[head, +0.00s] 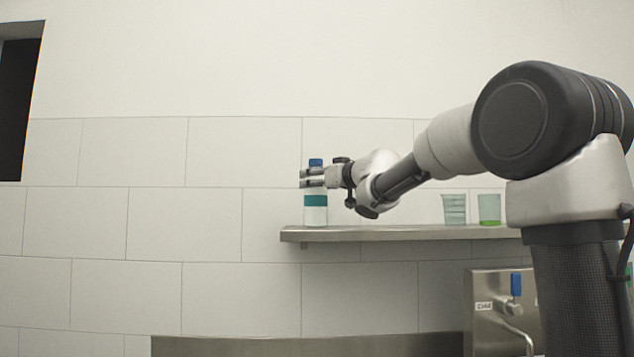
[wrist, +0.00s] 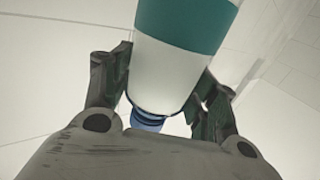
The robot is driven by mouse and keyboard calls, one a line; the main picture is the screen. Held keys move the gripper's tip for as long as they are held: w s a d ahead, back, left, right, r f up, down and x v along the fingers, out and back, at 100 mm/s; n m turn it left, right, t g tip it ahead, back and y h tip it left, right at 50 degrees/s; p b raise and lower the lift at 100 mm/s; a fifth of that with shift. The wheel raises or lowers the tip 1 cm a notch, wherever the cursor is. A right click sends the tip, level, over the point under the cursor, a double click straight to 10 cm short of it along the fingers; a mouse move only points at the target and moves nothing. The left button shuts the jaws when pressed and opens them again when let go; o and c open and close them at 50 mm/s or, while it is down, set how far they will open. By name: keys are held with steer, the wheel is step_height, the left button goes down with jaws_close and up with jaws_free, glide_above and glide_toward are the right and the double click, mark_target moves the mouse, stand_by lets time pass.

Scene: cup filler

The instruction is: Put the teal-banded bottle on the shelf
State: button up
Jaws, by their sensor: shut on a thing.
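The teal-banded bottle (head: 315,212) is white with a blue cap and stands upright at the left end of the metal shelf (head: 400,233). Its base appears at the level of the shelf top; I cannot tell whether it touches. My gripper (head: 312,178) is shut around the bottle's upper part, just below the cap. In the wrist view the bottle (wrist: 172,70) lies between the two fingers of my gripper (wrist: 160,100), with the teal band at the top of the picture and the blue cap partly hidden below.
Two clear cups stand on the shelf to the right, one plain (head: 454,209) and one with green liquid (head: 489,209). A metal dispenser (head: 490,300) with a blue handle is below the shelf. The wall left of the shelf is clear.

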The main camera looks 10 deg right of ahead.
stand_by(0.3)
steer(key=o, duration=1.6)
steer(key=shift+f, duration=0.1)
steer(key=shift+c, duration=0.2)
steer(key=v, duration=1.2)
